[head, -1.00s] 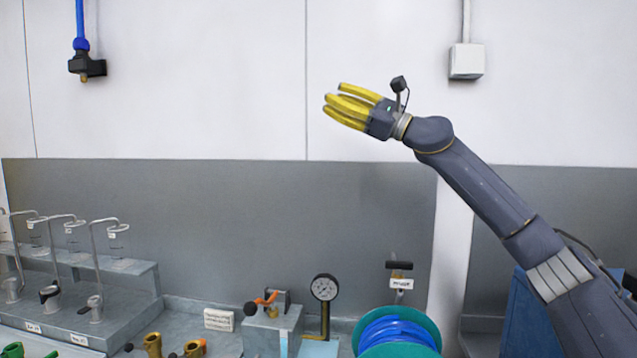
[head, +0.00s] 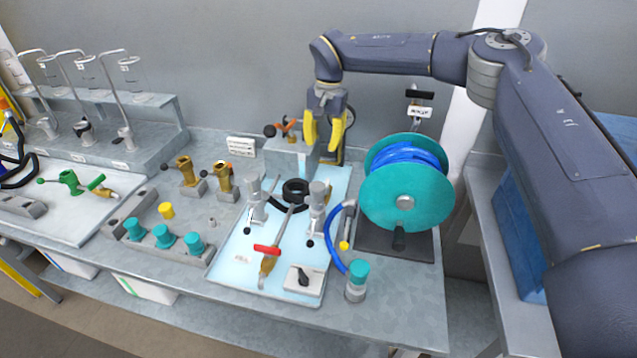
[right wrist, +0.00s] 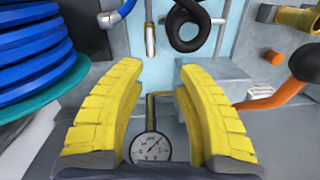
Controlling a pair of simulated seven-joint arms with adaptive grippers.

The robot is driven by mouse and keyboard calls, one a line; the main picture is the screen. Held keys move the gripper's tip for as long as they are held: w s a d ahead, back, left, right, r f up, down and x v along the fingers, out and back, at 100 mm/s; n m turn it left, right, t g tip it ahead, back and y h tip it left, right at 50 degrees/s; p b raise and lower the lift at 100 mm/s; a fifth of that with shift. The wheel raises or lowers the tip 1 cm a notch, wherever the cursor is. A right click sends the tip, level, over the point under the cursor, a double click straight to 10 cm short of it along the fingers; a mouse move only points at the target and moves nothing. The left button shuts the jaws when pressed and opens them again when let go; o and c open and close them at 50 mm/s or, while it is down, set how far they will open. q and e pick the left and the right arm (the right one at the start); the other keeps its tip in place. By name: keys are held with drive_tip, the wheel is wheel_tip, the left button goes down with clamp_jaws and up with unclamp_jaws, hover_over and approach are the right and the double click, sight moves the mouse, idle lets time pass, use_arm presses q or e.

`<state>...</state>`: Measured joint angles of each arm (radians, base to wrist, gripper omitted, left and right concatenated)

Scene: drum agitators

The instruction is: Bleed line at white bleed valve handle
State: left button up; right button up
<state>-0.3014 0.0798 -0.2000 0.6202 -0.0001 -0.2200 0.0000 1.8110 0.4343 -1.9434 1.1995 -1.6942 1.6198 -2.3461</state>
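My right gripper (head: 323,140) points down above the back of the bench and is open and empty. In the right wrist view its yellow fingers (right wrist: 158,75) are spread apart, with a round pressure gauge (right wrist: 152,147) on a brass pipe seen between them. In the head view the gripper hides most of that gauge. No white handle stands out clearly as the bleed valve handle. An orange-handled valve (head: 287,126) sits on a grey block left of the gripper; its orange lever (right wrist: 275,98) shows at right in the wrist view. My left gripper is not in view.
A teal reel with blue hose (head: 405,195) stands close to the right of the gripper. A light blue tray (head: 228,250) in front holds several fittings, including a red-handled valve (head: 267,250) and a white block with a black lever (head: 302,280). Glass vessels stand at left.

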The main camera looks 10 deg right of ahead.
drive_tip(key=shift+n+h, duration=0.4)
drive_tip(key=shift+n, duration=0.3)
drive_tip(key=f, duration=1)
drive_tip(key=d+f, duration=0.1)
drive_tip(key=f, duration=0.4)
drive_tip(key=shift+s+f, duration=0.1)
drive_tip(key=shift+f, duration=0.25)
clamp_jaws()
